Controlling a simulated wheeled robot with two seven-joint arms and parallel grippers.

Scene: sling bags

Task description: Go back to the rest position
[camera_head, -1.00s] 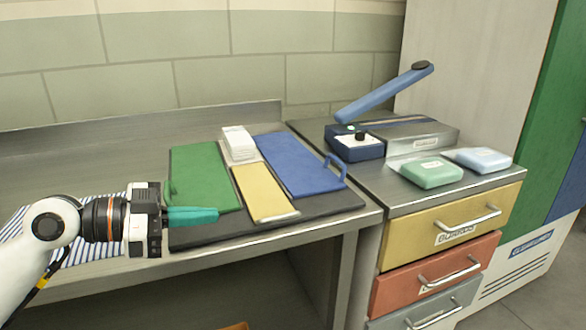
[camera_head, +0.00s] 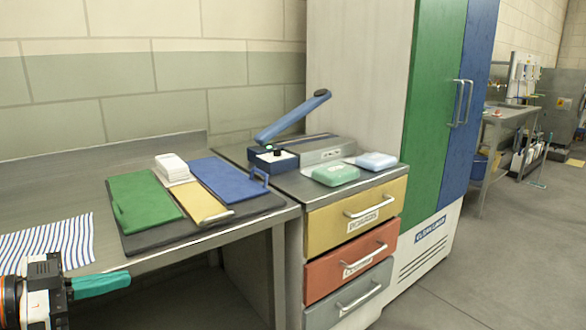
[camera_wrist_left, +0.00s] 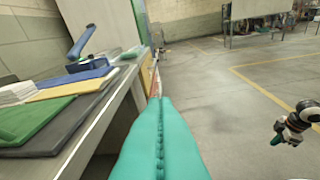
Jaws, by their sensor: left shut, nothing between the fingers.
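My left gripper (camera_head: 101,284) has teal fingers and shows at the lower left of the head view, in front of the bench's front edge. Its fingers are pressed together and hold nothing. In the left wrist view the closed teal fingers (camera_wrist_left: 160,115) point forward past the bench, over open floor. A dark gripper (camera_wrist_left: 292,126) on a white arm, my right one by its place, shows small at the right edge of the left wrist view; its jaws are too small to judge. The right gripper is not in the head view.
The metal bench (camera_head: 60,170) bears a dark mat (camera_head: 220,221) with green (camera_head: 145,200), yellow (camera_head: 200,203) and blue (camera_head: 225,178) flat pieces. A striped cloth (camera_head: 50,243) lies at left. A drawer unit (camera_head: 352,222) and cabinet (camera_head: 433,110) stand right. Floor is free beyond.

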